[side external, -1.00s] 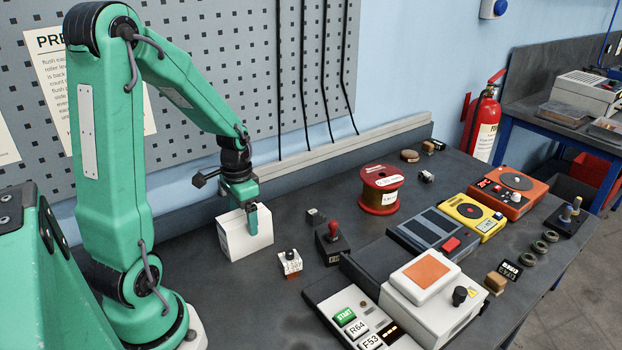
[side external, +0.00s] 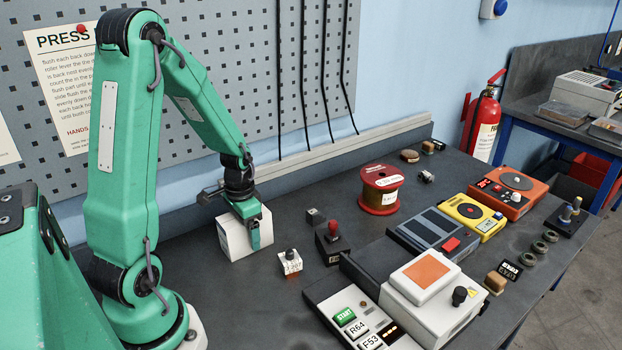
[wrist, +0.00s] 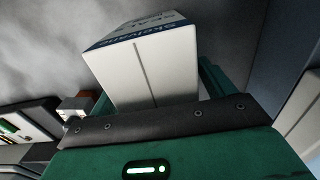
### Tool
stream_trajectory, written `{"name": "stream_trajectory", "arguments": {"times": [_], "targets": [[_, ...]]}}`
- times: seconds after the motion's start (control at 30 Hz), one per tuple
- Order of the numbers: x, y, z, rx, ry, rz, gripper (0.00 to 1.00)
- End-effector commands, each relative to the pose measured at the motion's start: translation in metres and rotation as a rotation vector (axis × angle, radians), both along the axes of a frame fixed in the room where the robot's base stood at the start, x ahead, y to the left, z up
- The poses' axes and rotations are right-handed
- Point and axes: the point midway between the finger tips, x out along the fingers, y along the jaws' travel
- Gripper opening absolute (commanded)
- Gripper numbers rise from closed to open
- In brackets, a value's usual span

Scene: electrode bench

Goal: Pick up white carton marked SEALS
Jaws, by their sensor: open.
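The white carton (side external: 234,241) stands upright on the dark bench, below my arm's end. In the wrist view the carton (wrist: 150,70) fills the middle, with a dark blue band and partly readable lettering on one face. My gripper (side external: 252,232) is lowered over the carton, with one green finger in front of its near side. The other finger is hidden behind the carton in the side view. In the wrist view, green finger parts show on both sides of the carton. The jaws are open around it, and I cannot tell whether either finger touches it.
A small labelled block (side external: 290,263) and a red-knobbed joystick box (side external: 333,244) stand close to the carton's right. A red wire spool (side external: 381,190) is farther back. A white machine with an orange pad (side external: 432,272) stands at front right. The pegboard wall rises behind.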

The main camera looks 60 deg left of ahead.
Motion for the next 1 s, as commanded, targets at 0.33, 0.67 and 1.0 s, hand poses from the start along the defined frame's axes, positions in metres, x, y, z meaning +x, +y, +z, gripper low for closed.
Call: {"name": "stream_trajectory", "arguments": {"times": [0.33,0.67,1.0], "targets": [[0.000,0.000,0.000,0.000,0.000,0.000,0.39],[0.000,0.000,0.001,0.001,-0.001,0.000,0.26],[0.001,0.001,0.015,0.002,-0.004,0.000,0.26]]}}
